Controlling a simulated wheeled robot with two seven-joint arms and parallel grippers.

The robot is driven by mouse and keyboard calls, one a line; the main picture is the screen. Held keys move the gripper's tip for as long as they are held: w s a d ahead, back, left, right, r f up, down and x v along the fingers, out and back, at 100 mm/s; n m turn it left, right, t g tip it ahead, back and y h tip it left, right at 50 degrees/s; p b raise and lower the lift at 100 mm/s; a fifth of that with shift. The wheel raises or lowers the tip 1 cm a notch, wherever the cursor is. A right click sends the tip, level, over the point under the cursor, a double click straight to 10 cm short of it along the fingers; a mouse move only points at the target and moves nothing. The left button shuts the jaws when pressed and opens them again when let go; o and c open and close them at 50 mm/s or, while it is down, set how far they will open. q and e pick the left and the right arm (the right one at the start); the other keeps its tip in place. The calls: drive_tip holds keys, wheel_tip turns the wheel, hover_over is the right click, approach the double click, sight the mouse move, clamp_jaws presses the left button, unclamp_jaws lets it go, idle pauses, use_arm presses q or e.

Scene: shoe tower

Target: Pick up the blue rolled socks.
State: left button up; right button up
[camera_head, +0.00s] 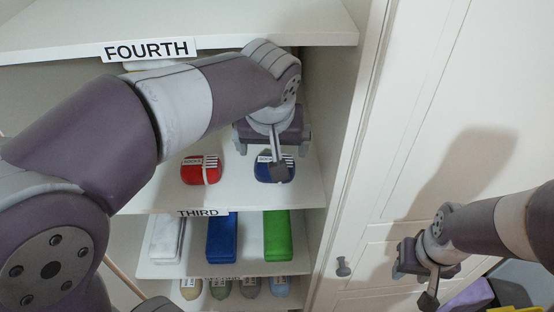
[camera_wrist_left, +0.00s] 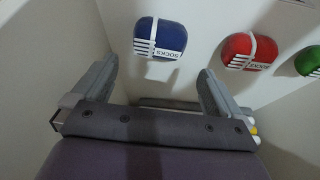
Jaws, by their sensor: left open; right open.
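The blue rolled socks (camera_head: 264,172) lie on the shelf above the THIRD label, near its right end, partly hidden by my left gripper (camera_head: 276,158). In the left wrist view the blue socks (camera_wrist_left: 160,38) have a white striped SOCKS band. They are ahead of the open fingers of my left gripper (camera_wrist_left: 156,78), roughly between them and slightly past the tips. No contact is visible, and nothing is held. My right gripper (camera_head: 428,278) is at the lower right, in front of the cabinet door, open and empty.
Red rolled socks (camera_head: 200,169) lie left of the blue ones; green socks (camera_wrist_left: 310,62) show at the wrist view's edge. The FOURTH shelf (camera_head: 230,25) is above my left gripper. White, blue and green boxes (camera_head: 277,236) stand below. The cabinet's side wall is close right.

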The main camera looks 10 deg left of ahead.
use_arm(q)
drive_tip(key=f, duration=0.1)
drive_tip(key=f+p, duration=0.1)
drive_tip(key=f, duration=0.1)
drive_tip(key=f+p, duration=0.1)
drive_tip(key=shift+w+d+f, duration=0.1)
drive_tip(key=shift+w+f, duration=0.25)
drive_tip(key=x, duration=0.2)
drive_tip(key=p+x, duration=0.1)
drive_tip(key=x, duration=0.2)
drive_tip(key=shift+w+a+p, duration=0.25)
drive_tip(key=shift+p, duration=0.05)
drive_tip(key=shift+s+d+r, duration=0.1)
drive_tip(key=shift+s, duration=0.1)
drive_tip(key=shift+c, duration=0.7)
drive_tip(key=c, duration=0.5)
drive_tip(key=shift+w, duration=0.1)
drive_tip(key=shift+c, duration=0.2)
use_arm(e)
drive_tip(key=r, duration=0.1)
drive_tip(key=s+r, duration=0.1)
drive_tip(key=shift+d+r, duration=0.2)
drive_tip(key=shift+r, duration=0.15)
